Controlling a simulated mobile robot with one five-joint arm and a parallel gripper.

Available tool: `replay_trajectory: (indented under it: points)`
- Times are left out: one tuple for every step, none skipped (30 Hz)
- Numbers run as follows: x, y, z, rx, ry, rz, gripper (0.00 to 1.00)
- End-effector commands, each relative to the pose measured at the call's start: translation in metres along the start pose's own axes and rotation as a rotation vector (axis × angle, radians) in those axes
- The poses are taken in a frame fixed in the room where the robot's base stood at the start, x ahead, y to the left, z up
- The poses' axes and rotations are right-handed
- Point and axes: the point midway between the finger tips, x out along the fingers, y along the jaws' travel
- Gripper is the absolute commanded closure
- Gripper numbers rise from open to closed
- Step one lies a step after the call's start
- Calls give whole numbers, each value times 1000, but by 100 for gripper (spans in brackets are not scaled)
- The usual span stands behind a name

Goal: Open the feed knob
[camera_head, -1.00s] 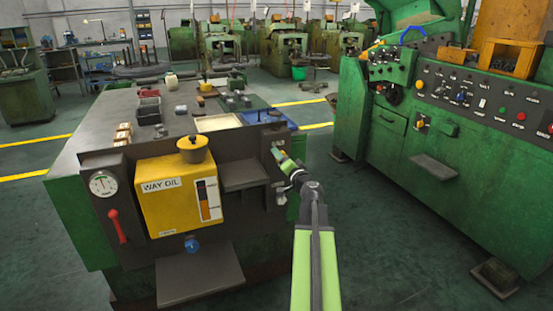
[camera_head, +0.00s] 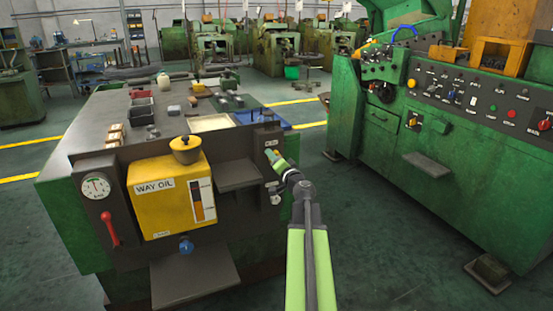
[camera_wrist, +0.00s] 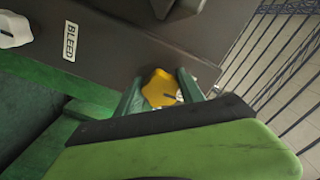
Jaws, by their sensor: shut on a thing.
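A yellow knob (camera_wrist: 158,88) sits on the dark panel in the wrist view. The two green fingers of my gripper (camera_wrist: 160,95) are on either side of it, shut on it. A dark mark shows on its face. Its name label cannot be seen, so I cannot tell from lettering that it is the feed knob. A white knob (camera_wrist: 14,30) with a BLEED label (camera_wrist: 70,41) is to the left, apart from my gripper. In the head view my gripper (camera_head: 271,156) is against the right end of the dark panel (camera_head: 262,134), hiding the held knob.
The yellow WAY OIL tank (camera_head: 165,195), a gauge (camera_head: 96,186) and a red lever (camera_head: 110,228) are left on the bench front. A shelf (camera_head: 238,175) juts out beside my gripper. A green machine (camera_head: 450,180) stands right, with open floor between.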

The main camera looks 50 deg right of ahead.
Motion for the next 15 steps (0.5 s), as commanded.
replay_trajectory:
  points:
    - [-1, 1, 0, 1, 0, 2, 95]
    - [-1, 1, 0, 4, 0, 2, 95]
    - [-1, 1, 0, 9, 0, 2, 95]
    - [-1, 1, 0, 13, 0, 2, 95]
    - [-1, 1, 0, 17, 0, 2, 95]
    - [-1, 1, 0, 22, 0, 2, 95]
    - [-1, 1, 0, 27, 0, 2, 95]
    - [-1, 1, 0, 32, 0, 2, 95]
    - [-1, 1, 0, 41, 0, 2, 95]
    - [-1, 1, 0, 50, 0, 2, 95]
    - [-1, 1, 0, 60, 0, 2, 95]
    - [-1, 0, 0, 74, 0, 2, 95]
    - [-1, 0, 0, 87, 0, 2, 95]
    - [-1, 0, 0, 101, 0, 2, 95]
    - [-1, 0, 0, 124, 0, 2, 95]
